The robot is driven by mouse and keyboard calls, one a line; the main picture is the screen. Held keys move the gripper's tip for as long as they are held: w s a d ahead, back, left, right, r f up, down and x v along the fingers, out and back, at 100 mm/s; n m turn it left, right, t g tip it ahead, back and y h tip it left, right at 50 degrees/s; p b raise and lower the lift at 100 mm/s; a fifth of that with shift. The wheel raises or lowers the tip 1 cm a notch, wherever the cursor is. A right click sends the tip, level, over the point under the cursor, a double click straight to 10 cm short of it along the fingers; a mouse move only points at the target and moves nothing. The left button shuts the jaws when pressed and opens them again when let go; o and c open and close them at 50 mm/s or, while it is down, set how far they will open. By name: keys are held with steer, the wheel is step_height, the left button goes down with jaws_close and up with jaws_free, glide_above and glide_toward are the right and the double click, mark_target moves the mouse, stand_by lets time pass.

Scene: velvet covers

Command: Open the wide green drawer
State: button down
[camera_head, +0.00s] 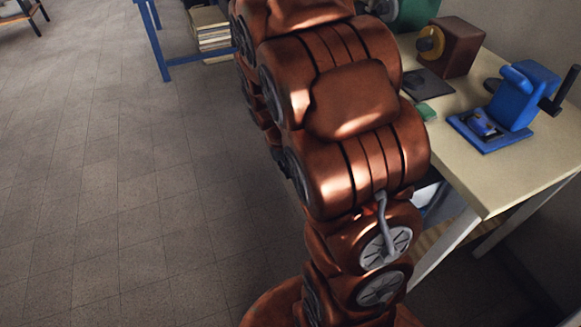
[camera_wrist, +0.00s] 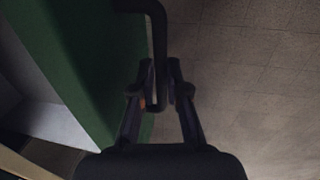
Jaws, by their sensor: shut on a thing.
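The wide green drawer shows in the wrist view as a dark green front (camera_wrist: 75,55) on the left. A black bar handle (camera_wrist: 155,20) stands out from it and bends down between my fingers. My gripper (camera_wrist: 160,75) is shut on this handle, with one finger on each side of the bar. In the head view my arm covers the middle, and the drawer front, handle and gripper are hidden. How far the drawer stands out cannot be told.
A pale workbench (camera_head: 515,165) on the right of the head view holds a blue device (camera_head: 505,105) and a brown box with a crank (camera_head: 450,45). A blue table frame (camera_head: 160,45) and a stack of books (camera_head: 211,30) stand behind. The tiled floor (camera_head: 110,180) at left is clear.

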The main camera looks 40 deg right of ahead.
steer(key=c, duration=1.2)
jaws_free()
steer(key=shift+r, duration=0.1)
steer(key=r, duration=0.4)
steer(key=a+r, duration=0.1)
steer(key=r, duration=0.2)
steer(key=a+r, duration=0.1)
steer(key=r, duration=0.3)
steer(key=shift+w+a+r, duration=0.1)
steer(key=shift+w+r, duration=0.2)
steer(key=shift+r, duration=0.05)
steer(key=s+a+n+g+y, duration=0.1)
steer(key=s+a, duration=0.3)
steer(key=s, duration=0.3)
steer(key=s+a+f+n+g, duration=0.1)
steer(key=s+a, duration=0.3)
steer(key=s, duration=0.4)
steer(key=s+a+n+y, duration=0.1)
steer(key=s+a, duration=0.4)
steer(key=s, duration=0.2)
steer(key=shift+t, duration=0.4)
step_height(320, 180, up, 18)
steer(key=p, duration=1.6)
steer(key=shift+f, duration=0.1)
